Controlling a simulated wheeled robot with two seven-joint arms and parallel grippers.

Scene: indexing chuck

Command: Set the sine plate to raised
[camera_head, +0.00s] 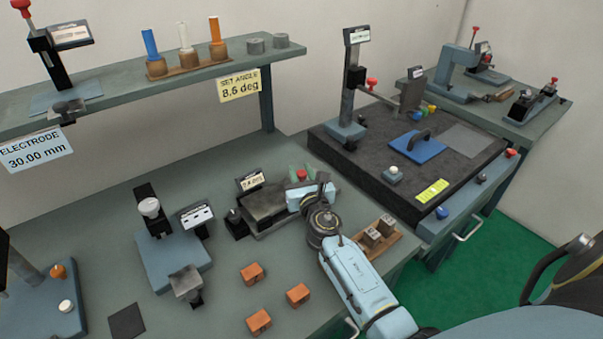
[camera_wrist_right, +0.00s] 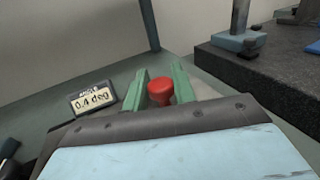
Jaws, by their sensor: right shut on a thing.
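The sine plate (camera_head: 265,207) is a dark grey block on the bench in the head view, lying low and nearly flat. Its readout (camera_head: 250,182) shows about 0.4 deg, clearer on the same readout in the wrist view (camera_wrist_right: 92,99). A red knob (camera_wrist_right: 160,92) stands at its far side. My right gripper (camera_head: 301,174) reaches over the plate's right end, its green fingers (camera_wrist_right: 160,82) on either side of the red knob, shut on it. The gripper body hides the knob's stem and part of the plate. My left gripper is not in view.
A yellow sign (camera_head: 239,86) on the shelf reads SET ANGLE 8.6 deg. Several orange blocks (camera_head: 252,273) lie in front of the plate. A wooden holder with grey blocks (camera_head: 388,243) is at the right. A blue stand (camera_head: 170,262) is left. A dark surface plate (camera_head: 330,140) stands behind right.

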